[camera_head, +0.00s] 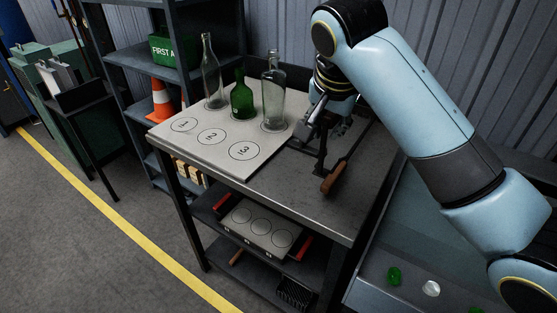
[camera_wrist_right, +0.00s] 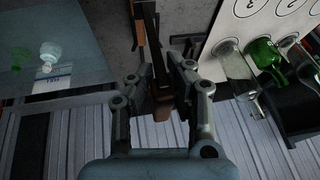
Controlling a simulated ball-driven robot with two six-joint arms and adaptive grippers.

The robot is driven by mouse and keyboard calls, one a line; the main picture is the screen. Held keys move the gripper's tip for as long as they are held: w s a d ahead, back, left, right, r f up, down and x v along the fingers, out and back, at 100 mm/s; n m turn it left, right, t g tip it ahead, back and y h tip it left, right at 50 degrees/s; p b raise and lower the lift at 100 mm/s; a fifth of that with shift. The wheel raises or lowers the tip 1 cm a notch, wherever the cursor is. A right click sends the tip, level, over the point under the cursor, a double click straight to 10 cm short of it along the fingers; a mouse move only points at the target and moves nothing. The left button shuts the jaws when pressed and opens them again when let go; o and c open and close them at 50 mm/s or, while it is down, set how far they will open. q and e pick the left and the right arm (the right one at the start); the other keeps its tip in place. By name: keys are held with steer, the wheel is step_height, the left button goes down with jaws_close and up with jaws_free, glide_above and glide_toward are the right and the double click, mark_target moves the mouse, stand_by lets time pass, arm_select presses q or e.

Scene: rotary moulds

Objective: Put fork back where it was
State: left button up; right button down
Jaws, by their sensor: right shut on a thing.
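My right gripper (camera_head: 330,125) is over the back right part of the workbench, beside the bottles. In the right wrist view my right gripper (camera_wrist_right: 163,82) is shut on a long, narrow brown and dark piece, which I take to be the fork (camera_wrist_right: 158,92). Its far end runs out of the top of that view, so its prongs cannot be made out. In the head view a tool with a brown handle (camera_head: 334,178) points to the bench front; whether it is the held piece is unclear. My left gripper is not in view.
A pale board (camera_head: 212,152) with numbered circles bears a clear bottle (camera_head: 211,78), a green bottle (camera_head: 241,98) and another clear bottle (camera_head: 273,95). The bench top (camera_head: 300,200) is bare in front. A similar board (camera_head: 260,227) lies on the shelf below.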

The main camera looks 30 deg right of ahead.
steer(key=w+a+f+p, duration=0.1)
steer(key=w+a+f, duration=0.3)
steer(key=w+f, duration=0.3)
steer(key=shift+w+a+f+p, duration=0.15)
steer(key=shift+a+f+p, duration=0.2)
steer(key=shift+f, duration=0.75)
steer(key=c, duration=1.3)
jaws_free()
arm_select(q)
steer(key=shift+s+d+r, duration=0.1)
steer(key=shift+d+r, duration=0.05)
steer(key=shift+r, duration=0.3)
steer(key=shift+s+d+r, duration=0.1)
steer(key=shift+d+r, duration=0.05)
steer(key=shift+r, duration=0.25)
arm_select(e)
steer(key=shift+o, duration=0.2)
arm_select(q)
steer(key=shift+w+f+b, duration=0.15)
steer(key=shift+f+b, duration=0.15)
steer(key=shift+b, duration=0.05)
arm_select(e)
steer(key=v, duration=1.2)
